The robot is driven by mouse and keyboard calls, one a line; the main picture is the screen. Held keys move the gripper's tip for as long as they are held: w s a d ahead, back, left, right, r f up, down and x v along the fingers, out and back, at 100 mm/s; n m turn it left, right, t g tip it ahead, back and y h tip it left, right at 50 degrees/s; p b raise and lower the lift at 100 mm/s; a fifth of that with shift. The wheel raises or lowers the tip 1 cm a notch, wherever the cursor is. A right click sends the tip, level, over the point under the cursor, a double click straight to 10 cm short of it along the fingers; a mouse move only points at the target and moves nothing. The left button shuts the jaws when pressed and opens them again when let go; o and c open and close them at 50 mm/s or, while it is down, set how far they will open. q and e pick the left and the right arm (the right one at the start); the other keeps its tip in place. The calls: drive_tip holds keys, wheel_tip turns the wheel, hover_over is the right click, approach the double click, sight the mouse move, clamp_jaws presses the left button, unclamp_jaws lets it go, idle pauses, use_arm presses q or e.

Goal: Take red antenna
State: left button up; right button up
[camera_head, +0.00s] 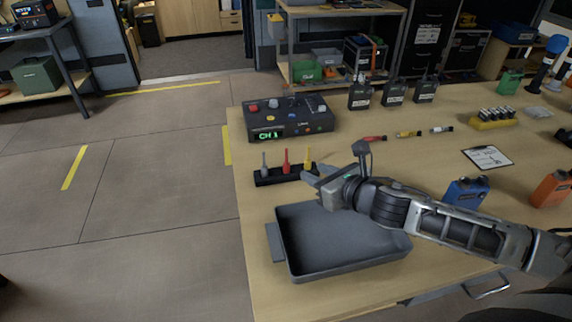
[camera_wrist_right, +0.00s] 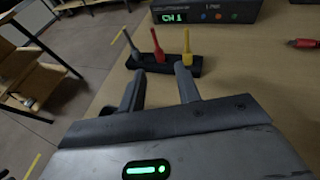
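The red antenna (camera_head: 286,160) stands upright in the middle of a black holder (camera_head: 264,181) on the table. A grey antenna (camera_head: 264,163) stands to its left and a yellow antenna (camera_head: 307,160) to its right. In the right wrist view the red antenna (camera_wrist_right: 157,46) stands beyond the fingertips, between their lines. My right gripper (camera_head: 308,174) is by the holder's right end, above the grey tray's far edge. In the right wrist view its fingers (camera_wrist_right: 161,78) are apart with nothing between them. My left gripper is not in view.
A grey tray (camera_head: 281,241) lies in front of the holder. A black control box (camera_head: 245,117) showing CH 1 is behind it. Several radios, a clipboard (camera_head: 487,157), a blue device (camera_head: 466,193) and an orange device (camera_head: 551,188) are further right.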

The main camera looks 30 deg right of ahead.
sight(287, 160)
drive_tip(key=x, duration=0.4)
drive_tip(key=shift+w, duration=0.2)
drive_tip(key=shift+a+p+x, duration=0.15)
drive_tip(key=shift+x, duration=1.2)
drive_tip(key=shift+a+p+x, duration=0.1)
drive_tip(key=shift+p+x, duration=0.05)
drive_tip(key=shift+x, duration=1.2)
drive_tip(key=shift+r, duration=0.15)
clamp_jaws()
